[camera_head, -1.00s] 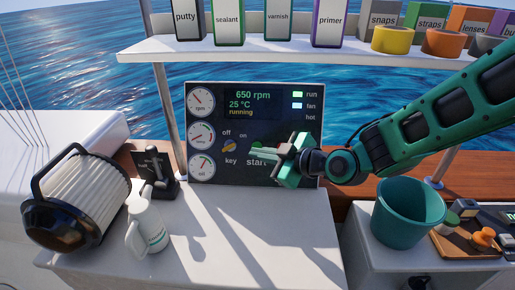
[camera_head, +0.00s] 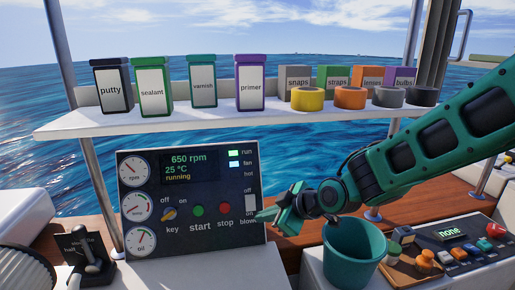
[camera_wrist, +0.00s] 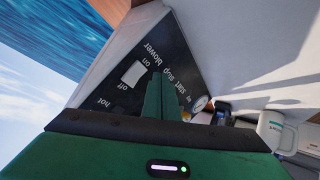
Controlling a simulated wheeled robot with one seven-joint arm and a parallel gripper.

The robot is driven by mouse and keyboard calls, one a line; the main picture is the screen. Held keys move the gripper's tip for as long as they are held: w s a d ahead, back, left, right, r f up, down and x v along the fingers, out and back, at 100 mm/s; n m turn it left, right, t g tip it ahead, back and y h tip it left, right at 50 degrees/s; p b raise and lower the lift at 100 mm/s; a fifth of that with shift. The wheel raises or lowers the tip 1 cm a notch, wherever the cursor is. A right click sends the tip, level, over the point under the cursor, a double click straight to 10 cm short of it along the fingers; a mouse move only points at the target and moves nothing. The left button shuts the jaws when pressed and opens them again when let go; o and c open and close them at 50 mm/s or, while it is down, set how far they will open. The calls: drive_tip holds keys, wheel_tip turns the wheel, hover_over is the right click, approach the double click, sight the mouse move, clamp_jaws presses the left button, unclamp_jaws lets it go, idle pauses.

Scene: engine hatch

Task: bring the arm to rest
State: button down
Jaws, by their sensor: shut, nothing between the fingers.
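My gripper (camera_head: 262,216) is shut and empty. Its fingertips are at the right edge of the engine panel (camera_head: 190,245), near the blower switch (camera_head: 250,205), which shows as a white rocker in the wrist view (camera_wrist: 134,74). I cannot tell whether the fingers touch the panel. In the wrist view the shut fingers (camera_wrist: 167,98) point across the panel's lettering. The panel reads 650 rpm, 25 °C and running, with the run and fan lamps lit. My green arm comes in from the right.
A white shelf (camera_head: 220,118) above the panel carries labelled tins, boxes and tape rolls. A teal bucket (camera_head: 352,258) stands under my wrist. A tray (camera_head: 412,262) and a keypad reading none (camera_head: 462,245) lie to its right. A throttle lever (camera_head: 92,250) stands left.

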drive_tip(key=d+m+h, duration=0.1)
drive_tip(key=d, duration=0.5)
drive_tip(key=s+d+m+h, duration=0.1)
drive_tip(key=d+m, duration=0.1)
drive_tip(key=d, duration=0.3)
drive_tip(key=s+d+m+h, duration=0.1)
drive_tip(key=d+m+h, duration=0.1)
drive_tip(key=d, duration=0.4)
drive_tip(key=shift+d+f+g, duration=0.15)
drive_tip(key=shift+d+g, duration=0.15)
drive_tip(key=s+d+m+g+h, duration=0.4)
drive_tip(key=s+d+m, duration=0.6)
drive_tip(key=s+d, duration=0.8)
drive_tip(key=s+d+r+m+g, duration=0.1)
drive_tip(key=s+d+m, duration=0.4)
drive_tip(key=s, duration=0.5)
drive_tip(key=shift+d+r+m+g+y, duration=0.35)
drive_tip(key=shift+m+g, duration=0.15)
drive_tip(key=shift+g, duration=0.1)
drive_tip(key=shift+w+f, duration=0.25)
drive_tip(key=shift+w, duration=0.4)
